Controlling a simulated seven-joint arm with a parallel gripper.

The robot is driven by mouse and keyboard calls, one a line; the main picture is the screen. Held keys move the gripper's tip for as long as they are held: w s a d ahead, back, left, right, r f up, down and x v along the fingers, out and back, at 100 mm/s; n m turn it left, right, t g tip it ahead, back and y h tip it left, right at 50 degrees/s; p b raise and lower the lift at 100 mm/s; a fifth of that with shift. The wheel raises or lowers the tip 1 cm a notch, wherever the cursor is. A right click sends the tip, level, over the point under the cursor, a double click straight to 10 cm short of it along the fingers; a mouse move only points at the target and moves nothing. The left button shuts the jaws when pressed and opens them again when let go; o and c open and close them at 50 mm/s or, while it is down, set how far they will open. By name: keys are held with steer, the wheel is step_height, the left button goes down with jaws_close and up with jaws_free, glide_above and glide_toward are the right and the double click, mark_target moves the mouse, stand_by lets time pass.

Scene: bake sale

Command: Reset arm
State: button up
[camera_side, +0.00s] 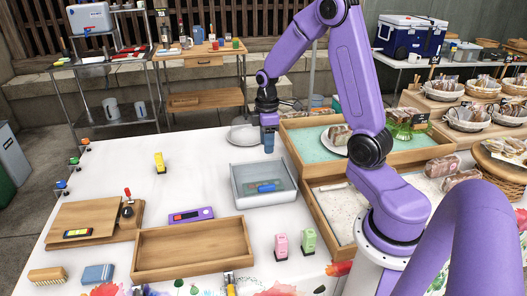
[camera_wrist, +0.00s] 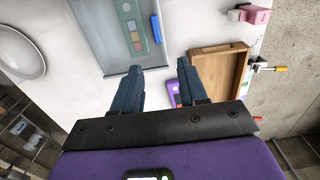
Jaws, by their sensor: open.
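My arm is purple, and my gripper (camera_side: 268,142) points down above the white table, behind the grey bin. In the wrist view, my gripper (camera_wrist: 160,80) shows two dark blue fingers spread apart with nothing between them. The grey translucent bin (camera_side: 249,199) stands on the table in front of the gripper, with a green and a blue item inside. The bin also shows in the wrist view (camera_wrist: 103,50), with a green item (camera_wrist: 131,28) and a blue item (camera_wrist: 156,28) in it.
An empty wooden tray (camera_side: 190,247), a purple device (camera_side: 191,215), a wooden board (camera_side: 86,218), a yellow item (camera_side: 160,162), and pink (camera_side: 281,246) and green (camera_side: 309,240) blocks are on the table. A white plate (camera_side: 243,135) lies beside the gripper. Wooden display boxes (camera_side: 316,210) stand right. The table's back left is mostly clear.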

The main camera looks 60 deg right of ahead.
steer(key=s+a+r+n, duration=0.1)
steer(key=s+a+r, duration=0.1)
steer(key=s+a, duration=0.35)
steer(key=s+a+r+n, duration=0.1)
steer(key=s+a+r, duration=0.15)
steer(key=a, duration=0.65)
steer(key=s+a+r, duration=0.1)
steer(key=s+a, duration=0.1)
steer(key=s, duration=0.6)
steer(key=s+a+r+n, duration=0.1)
steer(key=s+a+r, duration=0.1)
steer(key=s, duration=0.6)
steer(key=shift+s+a+n, duration=0.3)
steer(key=shift+a, duration=0.5)
